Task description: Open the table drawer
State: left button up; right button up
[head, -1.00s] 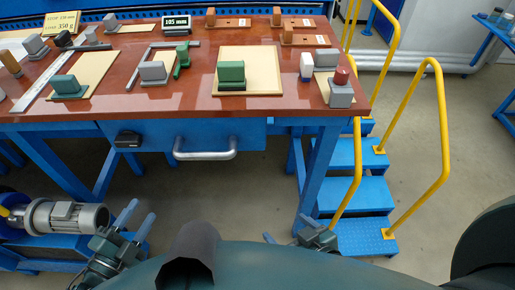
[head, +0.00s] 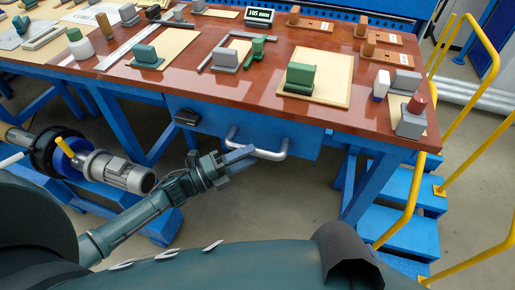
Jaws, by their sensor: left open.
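The blue table drawer (head: 222,118) sits under the red-brown tabletop and looks shut. Its silver bar handle (head: 268,154) is fixed across the front. My left gripper (head: 240,157) is open at the left part of the handle, its two blue-grey fingers pointing right. The fingers overlap the handle's left end in the picture; I cannot tell whether they touch it. Nothing is seen held. My right gripper is not in the head view.
The table (head: 198,85) carries blocks, boards and tools. A motor (head: 118,172) stands at lower left. Blue steps (head: 408,228) with yellow rails (head: 470,75) are at the right. Floor below the drawer is clear.

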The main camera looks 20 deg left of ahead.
aim_at(257, 152)
pick_arm(q)
jog(key=shift+x, duration=1.7)
grip_shut()
